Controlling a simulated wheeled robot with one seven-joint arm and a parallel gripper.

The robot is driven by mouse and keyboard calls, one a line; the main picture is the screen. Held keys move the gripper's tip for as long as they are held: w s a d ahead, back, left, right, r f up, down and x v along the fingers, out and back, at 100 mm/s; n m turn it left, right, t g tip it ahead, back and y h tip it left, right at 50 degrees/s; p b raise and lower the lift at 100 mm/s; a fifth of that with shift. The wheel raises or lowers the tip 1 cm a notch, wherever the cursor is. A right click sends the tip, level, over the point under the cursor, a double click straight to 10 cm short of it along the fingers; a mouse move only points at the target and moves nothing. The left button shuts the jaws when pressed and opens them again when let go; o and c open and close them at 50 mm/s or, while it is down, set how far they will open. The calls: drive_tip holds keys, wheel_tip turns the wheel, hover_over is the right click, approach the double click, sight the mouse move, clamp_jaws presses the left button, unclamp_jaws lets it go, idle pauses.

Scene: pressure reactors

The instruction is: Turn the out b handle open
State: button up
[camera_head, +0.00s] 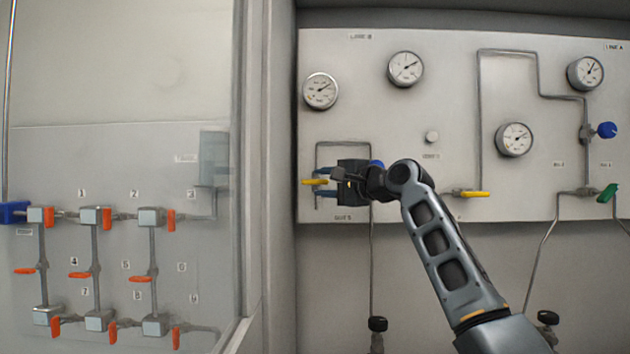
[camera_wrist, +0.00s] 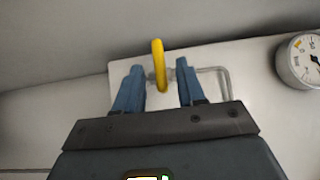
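The yellow handle (camera_head: 312,181) lies level at the left edge of the line B panel, above a small label (camera_head: 342,218) that seems to read out b. My gripper (camera_head: 322,182) is at this handle and hides the valve body behind it. In the wrist view the yellow handle (camera_wrist: 158,62) stands between the two blue fingers of my gripper (camera_wrist: 160,68). The fingers are apart, with a visible gap on both sides of the handle. They do not appear to touch it.
Another yellow handle (camera_head: 474,194) sits level to the right of my arm. A blue knob (camera_head: 377,165) is close behind my gripper. Bent pipes and gauges (camera_head: 321,91) fill the panel (camera_head: 450,100). A grey frame post (camera_head: 277,180) stands left of the handle.

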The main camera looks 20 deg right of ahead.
sight(321, 183)
drive_tip(key=shift+x, duration=1.7)
clamp_jaws()
